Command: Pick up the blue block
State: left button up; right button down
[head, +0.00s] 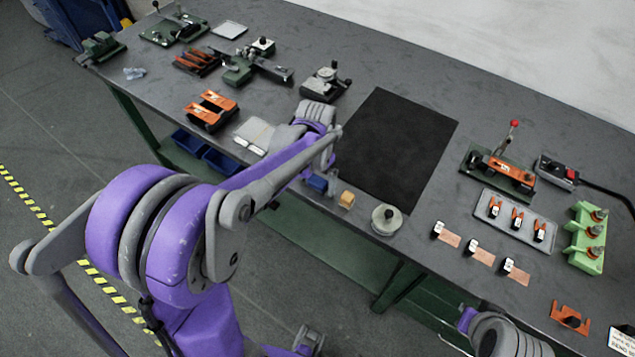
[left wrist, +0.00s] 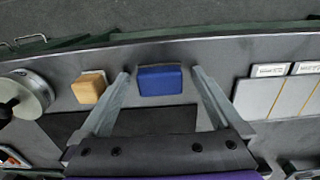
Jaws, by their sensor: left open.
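The blue block (head: 317,184) lies on the grey table near its front edge, just beside my left forearm in the head view. In the left wrist view the blue block (left wrist: 160,80) shows between the two fingertips of my left gripper (left wrist: 161,76). The fingers are spread, with a gap on each side of the block, and nothing is held. In the head view my left forearm and wrist hide most of this gripper. My right gripper is not in view; only part of my right arm shows at the bottom right.
A tan block (head: 346,199) sits close to the right of the blue one, then a round metal weight (head: 386,219). A black mat (head: 398,145) lies behind them. White-faced flat pieces (head: 256,134) lie to the left. Tools and fixtures stand farther off.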

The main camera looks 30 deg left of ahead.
aim_at(316, 182)
pick_arm(q)
jog(key=shift+c, duration=0.3)
jog(key=c, duration=1.4)
jog(key=shift+o, duration=0.2)
notch_tip(316, 182, up, 10)
jog(key=shift+p, duration=0.35)
jog(key=o, duration=0.8)
jog(key=c, duration=0.6)
jog(key=shift+s, duration=0.1)
